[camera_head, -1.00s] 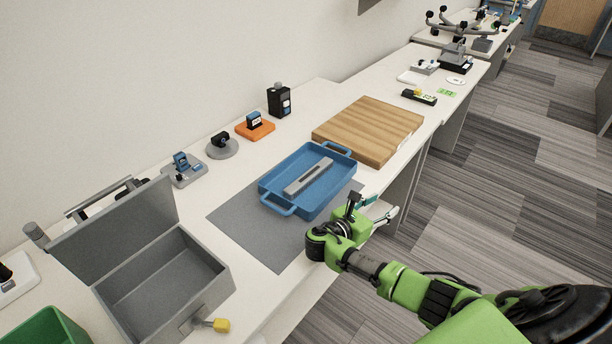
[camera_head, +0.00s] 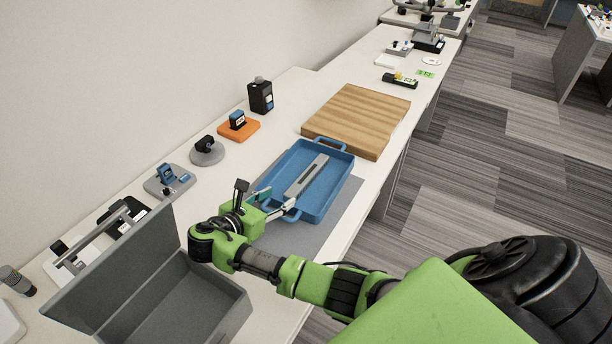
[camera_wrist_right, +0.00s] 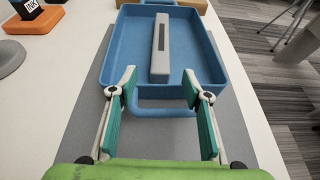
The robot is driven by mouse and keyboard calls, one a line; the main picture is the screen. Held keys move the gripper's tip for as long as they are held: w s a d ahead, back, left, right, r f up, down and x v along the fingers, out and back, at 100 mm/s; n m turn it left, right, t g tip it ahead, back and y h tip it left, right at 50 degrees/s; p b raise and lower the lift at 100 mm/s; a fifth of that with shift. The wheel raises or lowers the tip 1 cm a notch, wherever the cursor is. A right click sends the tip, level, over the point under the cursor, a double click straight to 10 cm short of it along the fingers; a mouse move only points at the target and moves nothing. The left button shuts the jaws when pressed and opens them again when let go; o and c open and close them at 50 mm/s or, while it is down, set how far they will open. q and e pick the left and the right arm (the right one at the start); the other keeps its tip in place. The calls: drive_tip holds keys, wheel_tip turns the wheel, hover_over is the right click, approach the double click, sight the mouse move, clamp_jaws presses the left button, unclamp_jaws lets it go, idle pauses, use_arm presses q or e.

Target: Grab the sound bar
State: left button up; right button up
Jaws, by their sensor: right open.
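The sound bar, a slim grey bar with a dark recessed strip (camera_head: 298,184), lies lengthwise in the blue tray (camera_head: 331,194). In the right wrist view the bar (camera_wrist_right: 160,58) lies ahead of the fingers, along the middle of the tray (camera_wrist_right: 206,62). My right gripper (camera_head: 276,203) is at the near end of the tray, by its handle. In the right wrist view my right gripper (camera_wrist_right: 160,84) is open and empty, its fingers on either side of the tray's near handle, with the bar beyond the fingertips. My left gripper is not in view.
The tray sits on a grey mat (camera_head: 345,215). A wooden board (camera_head: 357,119) lies beyond it. An open grey case (camera_head: 225,312) stands near. Along the wall are an orange stand (camera_head: 239,130), a grey round stand (camera_head: 207,155) and a black device (camera_head: 261,95).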

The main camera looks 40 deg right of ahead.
sight(295, 188)
drive_tip(key=x, duration=0.3)
drive_tip(key=shift+w+d+f, duration=0.15)
drive_tip(key=shift+d+f, duration=0.05)
drive_tip(key=shift+d, duration=0.05)
drive_tip(key=shift+w+d, duration=0.1)
drive_tip(key=shift+w, duration=0.05)
drive_tip(key=x, duration=0.1)
drive_tip(key=p+x, duration=0.1)
drive_tip(key=x, duration=0.2)
drive_tip(key=shift+d, duration=0.35)
drive_tip(key=shift+d+f, duration=0.2)
drive_tip(key=shift+d, duration=0.05)
drive_tip(key=shift+c, duration=0.7)
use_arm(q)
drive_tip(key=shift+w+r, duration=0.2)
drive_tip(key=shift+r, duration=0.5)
use_arm(e)
clamp_jaws()
